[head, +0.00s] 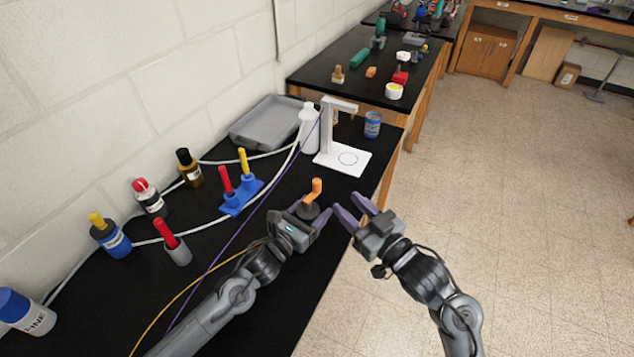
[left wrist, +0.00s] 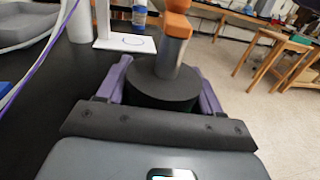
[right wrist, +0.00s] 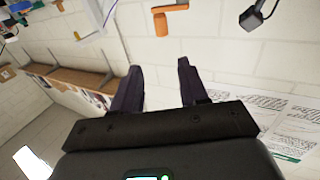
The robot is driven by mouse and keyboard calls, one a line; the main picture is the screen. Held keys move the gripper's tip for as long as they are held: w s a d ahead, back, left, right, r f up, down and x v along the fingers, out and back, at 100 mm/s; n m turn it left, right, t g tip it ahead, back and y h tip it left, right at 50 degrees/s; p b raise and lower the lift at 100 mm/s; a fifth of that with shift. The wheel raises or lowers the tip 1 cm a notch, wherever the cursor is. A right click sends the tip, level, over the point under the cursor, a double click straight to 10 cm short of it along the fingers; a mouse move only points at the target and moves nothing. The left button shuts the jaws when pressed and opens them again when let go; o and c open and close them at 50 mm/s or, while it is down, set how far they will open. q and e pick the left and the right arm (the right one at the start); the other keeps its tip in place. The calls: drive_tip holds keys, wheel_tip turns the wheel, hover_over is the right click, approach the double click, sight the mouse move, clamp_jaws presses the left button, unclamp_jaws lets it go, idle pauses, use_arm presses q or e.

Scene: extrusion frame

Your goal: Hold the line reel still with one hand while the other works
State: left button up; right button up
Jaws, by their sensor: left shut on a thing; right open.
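The line reel (head: 312,209) is a dark round drum with a grey post and an orange crank on top. It stands upright near the right edge of the black bench. My left gripper (head: 311,214) is shut on its drum, one finger on each side; the left wrist view shows the reel (left wrist: 163,88) between the purple fingers. My right gripper (head: 347,202) is open and empty, just right of the reel and apart from it. In the right wrist view nothing lies between its fingers (right wrist: 158,75).
A white stand (head: 342,156), a white bottle (head: 308,130) and a grey tray (head: 266,123) are at the back. A blue rack (head: 241,197) and several bottles stand left. Purple and yellow cables run across the bench. Right of the bench edge is open floor (head: 500,220).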

sight(319, 185)
drive_tip(key=x, duration=0.4)
drive_tip(key=f+x, duration=0.1)
drive_tip(key=x, duration=0.6)
drive_tip(key=shift+w+a+f, duration=0.15)
drive_tip(key=shift+a+f, duration=0.2)
drive_tip(key=shift+a, duration=0.05)
clamp_jaws()
drive_tip(key=shift+w+a+n+g+y, duration=0.15)
drive_tip(key=shift+a+n+g+y, duration=0.25)
drive_tip(key=shift+n+g+y, duration=1.05)
drive_tip(key=shift+w+a+n+g+y, duration=0.1)
drive_tip(key=shift+a+n+g+y, duration=0.35)
drive_tip(key=shift+n+g+y, duration=1.05)
drive_tip(key=shift+w+a+n+g+y, duration=0.15)
drive_tip(key=shift+a+n+g+y, duration=0.45)
drive_tip(key=shift+g, duration=1.45)
